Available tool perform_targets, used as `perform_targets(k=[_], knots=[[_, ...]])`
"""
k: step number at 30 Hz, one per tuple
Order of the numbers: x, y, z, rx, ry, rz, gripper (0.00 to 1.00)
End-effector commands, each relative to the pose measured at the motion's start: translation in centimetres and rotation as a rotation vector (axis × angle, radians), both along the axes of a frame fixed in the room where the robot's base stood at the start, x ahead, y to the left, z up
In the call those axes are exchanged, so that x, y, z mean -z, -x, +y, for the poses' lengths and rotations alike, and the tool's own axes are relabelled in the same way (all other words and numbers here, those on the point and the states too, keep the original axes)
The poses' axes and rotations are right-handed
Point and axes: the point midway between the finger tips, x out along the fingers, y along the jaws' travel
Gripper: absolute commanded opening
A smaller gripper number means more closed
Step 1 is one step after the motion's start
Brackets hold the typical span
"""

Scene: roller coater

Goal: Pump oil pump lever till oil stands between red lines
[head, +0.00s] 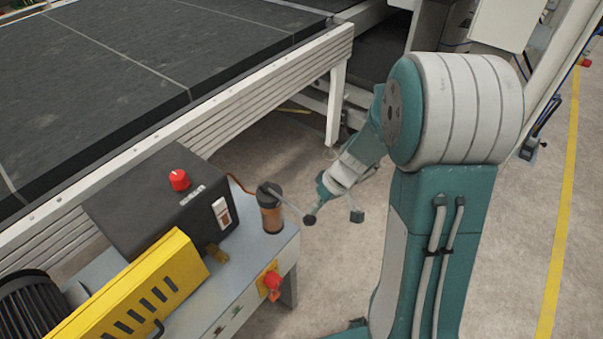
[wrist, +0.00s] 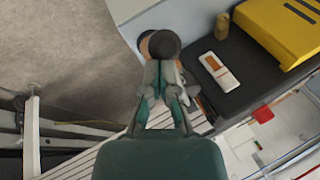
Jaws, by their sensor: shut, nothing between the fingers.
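The oil pump's reservoir (head: 270,213) is a small cylinder with a dark top and an orange-brown body, upright at the right end of the grey bench. Its thin lever (head: 288,203) slopes down to the right and ends in a black knob (head: 309,219). My gripper (head: 317,196) is shut and empty, close by the knob. In the wrist view the knob (wrist: 164,45) appears just beyond my closed fingertips (wrist: 164,66); I cannot tell whether they touch. It hides most of the reservoir there. The red lines and oil level are too small to read.
A black box with a red knob (head: 179,180) and a yellow slotted cover (head: 145,295) stand left of the pump. A red emergency button (head: 271,281) is on the bench front. A dark conveyor (head: 110,70) lies behind.

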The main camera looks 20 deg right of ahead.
Motion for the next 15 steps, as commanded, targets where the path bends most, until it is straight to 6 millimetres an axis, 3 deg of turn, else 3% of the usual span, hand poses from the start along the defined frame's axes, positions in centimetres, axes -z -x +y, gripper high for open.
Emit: perform_targets(k=[6,15], knots=[[2.0,0.2,0.0,0.000,-0.001,0.005,0.00],[3.2,0.1,0.1,-0.001,0.000,0.003,0.00]])
